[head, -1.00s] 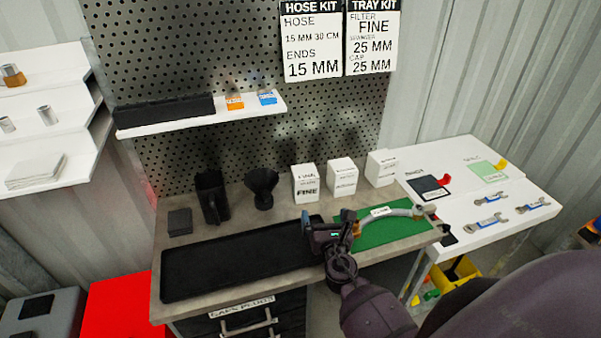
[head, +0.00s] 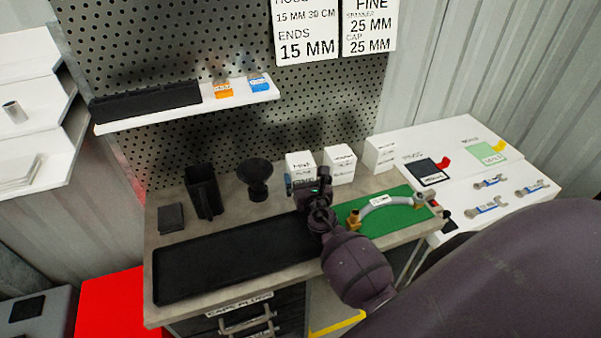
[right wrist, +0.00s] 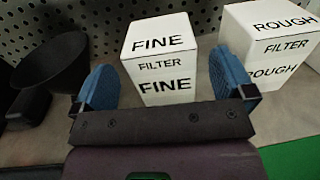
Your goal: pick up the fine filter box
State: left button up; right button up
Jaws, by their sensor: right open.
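The fine filter box (right wrist: 160,62) is a white box with FINE FILTER in black letters, standing upright on the workbench. In the head view it is the leftmost of the white boxes (head: 299,161), partly hidden by my gripper. My right gripper (head: 307,185) is open in front of it. In the right wrist view the two blue fingers of the right gripper (right wrist: 165,85) stand left and right of the box's lower part, with gaps visible between them and the box. My left gripper is not in view.
The rough filter box (right wrist: 272,45) stands close to the right of the fine box. A third white box (head: 380,154) stands farther right. A black funnel (head: 257,178) is to the left. A black tray (head: 235,258) and a green mat with a hose (head: 385,203) lie in front.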

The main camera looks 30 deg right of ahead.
jog(key=x, duration=0.5)
jog(key=shift+f, duration=0.15)
jog(key=c, duration=0.9)
jog(key=shift+c, duration=0.5)
